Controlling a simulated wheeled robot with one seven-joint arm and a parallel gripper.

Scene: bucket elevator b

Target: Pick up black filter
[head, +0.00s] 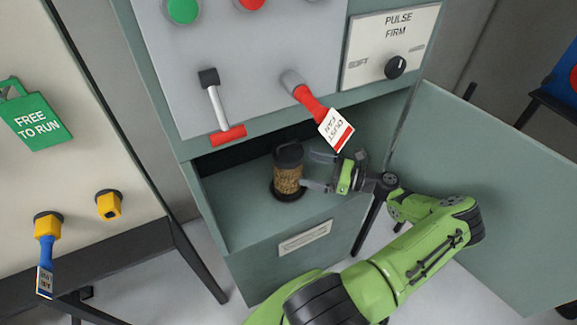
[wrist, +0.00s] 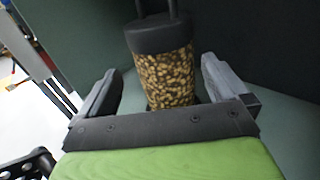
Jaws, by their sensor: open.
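The black filter (head: 288,172) is a canister with a black cap and handle and a clear middle filled with tan pellets. It stands upright on a dark round base in an open cabinet compartment (head: 232,222). My gripper (head: 312,170) is open just to the right of the filter in the head view. In the wrist view the filter (wrist: 165,72) stands ahead, between the two spread fingers of my gripper (wrist: 160,85), with a gap on both sides. Its lower end is hidden behind the gripper body.
A red-handled lever with a white tag (head: 336,130) hangs above my gripper. Another red-handled lever (head: 228,135) is above and left of the filter. The open cabinet door (head: 490,190) stands right of my arm. The compartment floor left of the filter is clear.

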